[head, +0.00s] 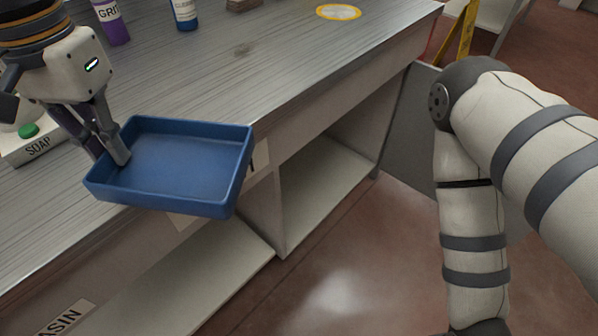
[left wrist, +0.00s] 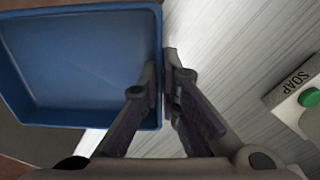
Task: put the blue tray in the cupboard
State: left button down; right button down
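The blue tray (head: 185,165) is an empty, shallow rectangular tray in the head view, above the front edge of the bench. My left gripper (head: 118,158) is shut on the tray's left wall, with one finger inside the tray and one outside. The left wrist view also shows the tray (left wrist: 85,65) at left, with its wall between the fingertips (left wrist: 166,75). The open-fronted cupboard (head: 318,185) under the bench top shows bare shelf space. My right arm hangs at the right of the head view; its gripper is out of the frame.
The grey bench top (head: 250,60) carries a purple bottle (head: 111,20), a blue and white bottle (head: 184,12), a brown block (head: 243,4) and a yellow-ringed disc (head: 338,12). A SOAP box (head: 38,147) with a green button stands at left. The floor (head: 350,270) in front is clear.

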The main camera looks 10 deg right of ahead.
aim_at(295, 196)
jog(key=l+z, duration=0.15)
jog(key=l, duration=0.5)
jog(key=i+l+z, duration=0.1)
jog(key=l, duration=0.55)
jog(key=i+l+z, duration=0.15)
jog(key=l, duration=0.5)
